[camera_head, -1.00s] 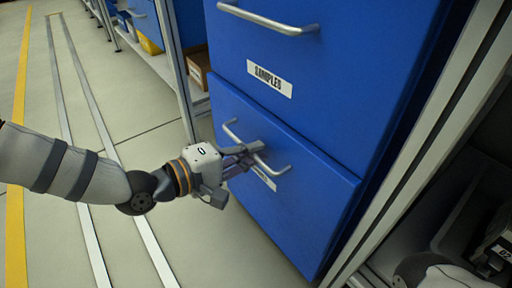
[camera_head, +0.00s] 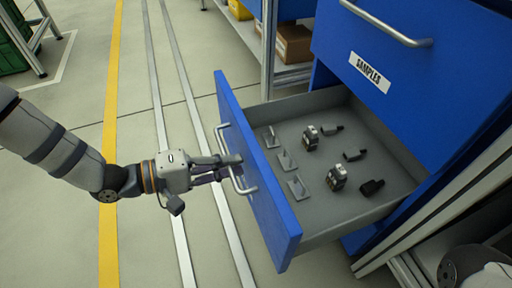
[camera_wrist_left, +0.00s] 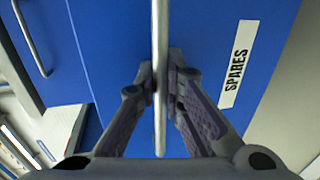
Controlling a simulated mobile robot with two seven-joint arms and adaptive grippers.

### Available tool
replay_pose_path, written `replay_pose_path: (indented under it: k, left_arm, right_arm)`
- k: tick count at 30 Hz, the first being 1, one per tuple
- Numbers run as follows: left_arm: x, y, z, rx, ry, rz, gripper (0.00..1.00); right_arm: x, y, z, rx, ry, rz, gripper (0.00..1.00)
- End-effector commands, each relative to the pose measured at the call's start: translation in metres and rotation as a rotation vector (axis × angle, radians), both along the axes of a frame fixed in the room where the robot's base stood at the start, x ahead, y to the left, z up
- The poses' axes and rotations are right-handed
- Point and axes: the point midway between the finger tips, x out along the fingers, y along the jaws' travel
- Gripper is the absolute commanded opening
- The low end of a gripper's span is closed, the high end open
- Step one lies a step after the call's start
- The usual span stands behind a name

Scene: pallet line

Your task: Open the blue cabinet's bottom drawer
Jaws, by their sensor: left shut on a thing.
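The blue cabinet (camera_head: 440,85) stands at the right in the head view, with a drawer labelled SAMPLES above. Its bottom drawer (camera_head: 254,165) is pulled well out, its grey inside showing. My left gripper (camera_head: 232,168) is shut on the bottom drawer's bar handle (camera_head: 222,138). In the left wrist view the fingers (camera_wrist_left: 166,85) close around the handle bar (camera_wrist_left: 160,40), beside a SPARES label (camera_wrist_left: 237,64). My right gripper is not in view; a part of my right arm shows at the lower right corner.
Inside the drawer lie several small dark parts (camera_head: 337,177) and several small grey bracket-like pieces (camera_head: 299,187). A metal frame post (camera_head: 268,50) and a shelf with a cardboard box (camera_head: 294,43) stand behind. Floor left of the drawer is clear, with a yellow line (camera_head: 112,110).

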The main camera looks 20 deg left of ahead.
Motion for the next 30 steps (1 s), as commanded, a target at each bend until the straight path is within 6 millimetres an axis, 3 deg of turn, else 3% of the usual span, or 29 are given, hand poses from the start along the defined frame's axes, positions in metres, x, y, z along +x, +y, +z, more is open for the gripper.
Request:
replay_pose_path:
  k: [9,26,27,30]
  left_arm:
    - [-0.023,0.032,0.003,-0.002,-0.004,0.0,0.0]
    - [-0.028,0.04,0.001,-0.002,-0.004,0.001,0.0]
    - [-0.028,0.04,0.001,-0.002,-0.004,0.001,0.18]
    - [-0.028,0.04,0.001,-0.002,-0.003,0.001,0.18]
  right_arm:
    - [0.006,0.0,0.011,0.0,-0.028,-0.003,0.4]
    - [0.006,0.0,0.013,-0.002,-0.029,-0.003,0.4]
    - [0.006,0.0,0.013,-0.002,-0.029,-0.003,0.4]
    - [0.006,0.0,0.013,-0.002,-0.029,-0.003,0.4]
